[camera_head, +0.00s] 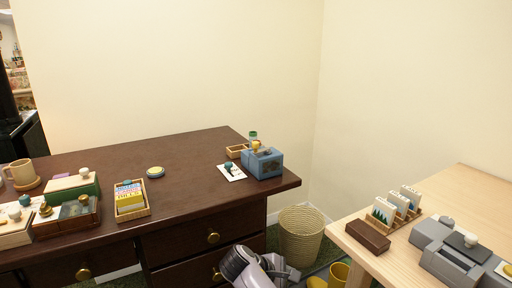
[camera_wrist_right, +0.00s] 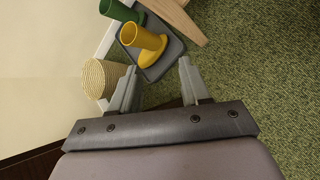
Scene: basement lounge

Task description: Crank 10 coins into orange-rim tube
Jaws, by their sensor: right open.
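A blue box-like device (camera_head: 262,163) stands near the right end of the dark desk. A yellowish knob shows on top of it, and a small green-topped item (camera_head: 253,136) shows behind it. I cannot make out a crank, coins or an orange-rimmed tube. A grey machine (camera_head: 455,252) with a pale knob stands on the light wooden table at right. My right gripper (camera_wrist_right: 160,80) is open with nothing between its fingers. In the head view it is low, in front of the desk drawers, below the blue device and apart from it. My left gripper is not in view.
On the dark desk (camera_head: 195,165) are boxes, a card holder (camera_head: 131,202) and a mug (camera_head: 22,172). A woven basket (camera_head: 300,237) stands between desk and light table (camera_head: 465,185). Yellow (camera_wrist_right: 143,42) and green (camera_wrist_right: 120,10) boot-like items stand on a grey tray. The desk's middle is mostly clear.

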